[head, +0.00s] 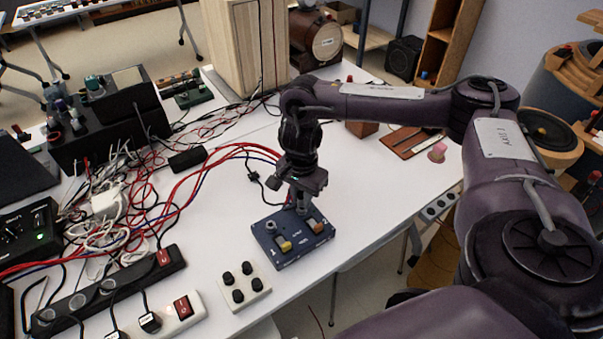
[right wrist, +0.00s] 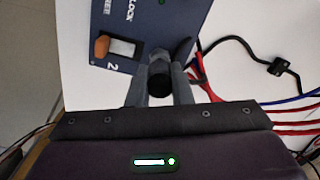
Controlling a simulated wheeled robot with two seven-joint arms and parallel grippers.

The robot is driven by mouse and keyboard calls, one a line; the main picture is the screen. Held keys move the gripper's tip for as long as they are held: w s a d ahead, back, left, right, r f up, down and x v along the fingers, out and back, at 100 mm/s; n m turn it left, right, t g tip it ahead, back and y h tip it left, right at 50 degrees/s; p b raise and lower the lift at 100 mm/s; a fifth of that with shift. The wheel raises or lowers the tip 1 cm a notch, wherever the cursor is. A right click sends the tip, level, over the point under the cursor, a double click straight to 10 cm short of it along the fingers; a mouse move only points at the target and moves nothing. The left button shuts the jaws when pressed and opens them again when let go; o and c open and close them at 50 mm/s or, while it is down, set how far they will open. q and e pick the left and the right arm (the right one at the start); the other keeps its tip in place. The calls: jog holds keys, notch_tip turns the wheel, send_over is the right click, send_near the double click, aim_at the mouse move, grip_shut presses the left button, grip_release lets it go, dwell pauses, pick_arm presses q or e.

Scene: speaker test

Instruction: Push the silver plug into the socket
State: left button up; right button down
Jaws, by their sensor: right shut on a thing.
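A dark blue box (head: 291,252) with two switches, marked 1 and 2, lies on the white table; part of it also shows in the right wrist view (right wrist: 150,18). My right gripper (head: 301,205) points down at the box's back edge, behind switch 2. In the right wrist view my right gripper (right wrist: 160,67) is shut on a round plug (right wrist: 159,83), whose near end looks black. The plug's far end and the socket under it are hidden, so I cannot tell how deep it sits. A grey round piece (head: 270,226) stands on the box behind switch 1. My left gripper is not in view.
A small white block with black knobs (head: 261,286) sits in front of the box. Power strips (head: 168,318) and tangled red, white and black cables (head: 215,165) cover the left side. The table (head: 375,205) right of the box is clear up to its edge.

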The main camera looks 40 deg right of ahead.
jog(key=shift+f+b, duration=0.6)
jog(key=shift+f, duration=0.25)
jog(key=c, duration=1.2)
grip_release()
jog(key=shift+r, duration=0.1)
jog(key=shift+r+p, duration=2.2)
jog(key=shift+r, duration=0.55)
jog(key=shift+r+p, duration=1.05)
jog(key=shift+p, duration=0.1)
jog(key=shift+s+f, duration=0.1)
